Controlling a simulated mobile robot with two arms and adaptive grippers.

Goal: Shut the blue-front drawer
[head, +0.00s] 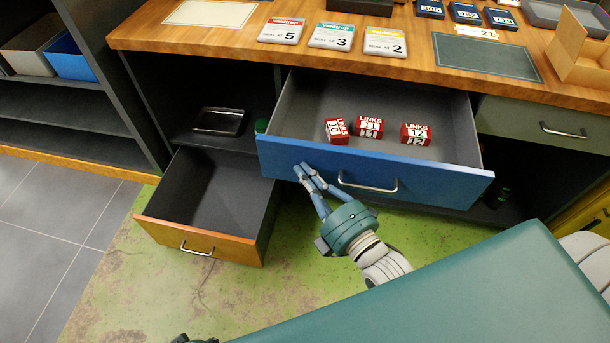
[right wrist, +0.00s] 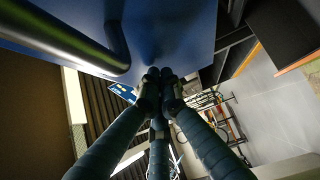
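The blue-front drawer (head: 262,160) is pulled out below the wooden worktop, with its bar handle (head: 368,186) on the front. It holds red LINKS boxes marked 10 (head: 336,131), 11 (head: 370,127) and 12 (head: 416,135). My right gripper (head: 302,170) is at the left part of the blue front, left of the handle. Its fingers are together with nothing between them, and the tips appear to touch the front. The right wrist view shows the closed fingertips (right wrist: 160,74) against the blue panel (right wrist: 172,30). Only a dark sliver, apparently my left gripper, shows at the bottom edge of the head view.
An orange-front drawer (head: 205,238) stands open lower left. A closed grey drawer (head: 535,125) is on the right. The worktop (head: 400,66) bears cards, a dark mat (head: 485,57) and trays. A metal tray (head: 219,121) lies in the open compartment. The green floor (head: 120,290) is clear.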

